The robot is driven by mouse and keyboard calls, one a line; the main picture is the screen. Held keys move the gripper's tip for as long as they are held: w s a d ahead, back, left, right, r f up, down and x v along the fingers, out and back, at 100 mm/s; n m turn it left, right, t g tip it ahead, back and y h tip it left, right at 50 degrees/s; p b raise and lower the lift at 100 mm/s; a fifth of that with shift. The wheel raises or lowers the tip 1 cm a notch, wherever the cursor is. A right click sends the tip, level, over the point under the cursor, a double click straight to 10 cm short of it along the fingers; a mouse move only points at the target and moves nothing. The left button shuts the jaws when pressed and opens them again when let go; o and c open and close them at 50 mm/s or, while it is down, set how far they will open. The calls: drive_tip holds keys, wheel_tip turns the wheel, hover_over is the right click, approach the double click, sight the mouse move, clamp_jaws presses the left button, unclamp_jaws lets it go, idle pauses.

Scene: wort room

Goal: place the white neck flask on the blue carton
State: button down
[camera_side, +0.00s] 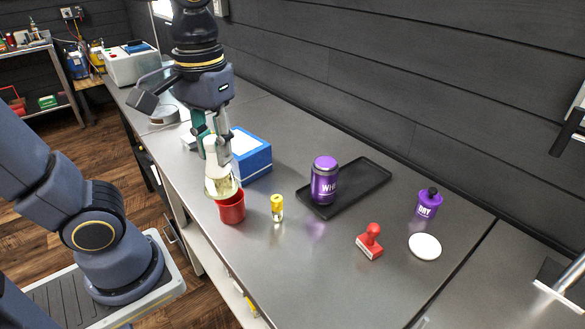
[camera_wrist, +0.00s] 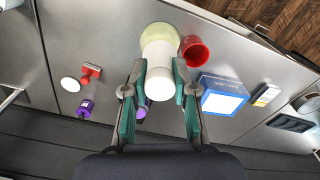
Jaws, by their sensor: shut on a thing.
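The white neck flask (camera_side: 213,160) has a pale yellowish round lower body and a white neck. My gripper (camera_side: 211,140) is shut on its neck and holds it upright in the side view, just behind and partly over the red cup. The flask also shows between my fingers in the wrist view (camera_wrist: 159,60). The blue carton (camera_side: 253,158) with a white top stands on the table to the right of and behind the flask, partly hidden by my gripper. In the wrist view the carton (camera_wrist: 222,95) is right of my right finger.
A red cup (camera_side: 231,208) stands beside the flask, with a yellow-capped vial (camera_side: 277,207) to its right. A black tray (camera_side: 346,186) bears a purple jar (camera_side: 324,181). A red stamp (camera_side: 370,242), white disc (camera_side: 425,246) and small purple bottle (camera_side: 428,204) stand farther right.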

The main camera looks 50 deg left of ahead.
drive_tip(key=w+a+r+n, duration=0.1)
drive_tip(key=w+a+n, duration=0.1)
drive_tip(key=a+n, duration=0.35)
drive_tip(key=w+a+r+n, duration=0.1)
drive_tip(key=w+a+n, duration=0.1)
drive_tip(key=a, duration=0.7)
drive_tip(key=w+a+r+n, duration=0.1)
drive_tip(key=w+a+n, duration=0.15)
drive_tip(key=a, duration=0.45)
drive_tip(key=shift+n, duration=0.4)
drive_tip(key=shift+w+a+f, duration=1.1)
drive_tip(key=shift+w+f, duration=0.8)
drive_tip(key=shift+f, duration=0.35)
drive_tip(key=shift+w+a+f, duration=1.15)
drive_tip(key=shift+w+f, duration=0.75)
drive_tip(key=shift+f, duration=0.4)
drive_tip(key=shift+w+a+f, duration=1.1)
drive_tip(key=shift+w+f, duration=0.8)
drive_tip(key=shift+f, duration=0.35)
drive_tip(key=shift+f, duration=0.15)
drive_tip(key=c, duration=0.9)
unclamp_jaws()
